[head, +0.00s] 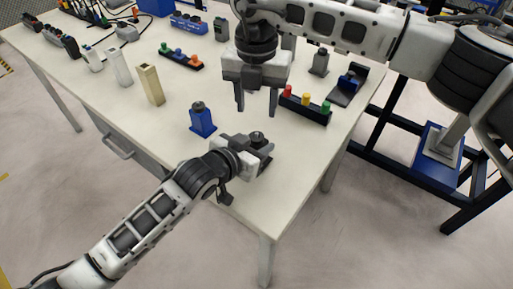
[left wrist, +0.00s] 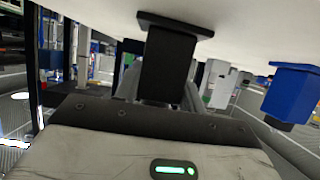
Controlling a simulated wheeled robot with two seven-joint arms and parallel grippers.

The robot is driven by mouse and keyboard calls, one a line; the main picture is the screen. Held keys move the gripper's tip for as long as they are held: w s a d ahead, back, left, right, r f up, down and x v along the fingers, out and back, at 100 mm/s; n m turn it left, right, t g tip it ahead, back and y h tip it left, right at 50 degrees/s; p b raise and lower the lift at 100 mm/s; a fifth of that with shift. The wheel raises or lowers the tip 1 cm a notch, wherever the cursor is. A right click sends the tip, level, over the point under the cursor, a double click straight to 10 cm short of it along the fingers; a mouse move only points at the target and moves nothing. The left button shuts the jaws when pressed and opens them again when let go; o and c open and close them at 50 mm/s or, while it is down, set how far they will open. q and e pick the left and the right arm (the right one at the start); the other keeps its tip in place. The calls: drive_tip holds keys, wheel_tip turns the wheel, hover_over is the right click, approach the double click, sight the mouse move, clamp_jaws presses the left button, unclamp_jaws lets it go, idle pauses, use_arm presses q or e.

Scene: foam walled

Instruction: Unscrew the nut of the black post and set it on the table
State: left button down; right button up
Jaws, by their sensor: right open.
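The black post (head: 265,150) stands on the near part of the table, with its dark nut (head: 257,137) on top. My left gripper (head: 258,148) is shut on the post's body from the left, below the nut. In the left wrist view, which is upside down, the black post (left wrist: 170,65) rises from its wider base between my fingers; its nut is hidden there. My right gripper (head: 257,110) is open and empty, pointing down above the table, beyond the black post and apart from it.
A blue post (head: 202,122) stands left of the black post; it also shows in the left wrist view (left wrist: 292,95). A dark rack with coloured pegs (head: 305,108) lies right of my right gripper. A tan post (head: 151,85) stands at left. Bare table (head: 170,130) lies at the front left.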

sight(257, 133)
drive_tip(key=m, duration=0.3)
drive_tip(key=shift+f+m, duration=0.15)
drive_tip(key=shift+m, duration=0.55)
wheel_tip(257, 133, down, 8)
drive_tip(key=shift+r, duration=0.25)
drive_tip(key=c, duration=1)
drive_tip(key=o, duration=1.1)
drive_tip(key=shift+r, duration=0.15)
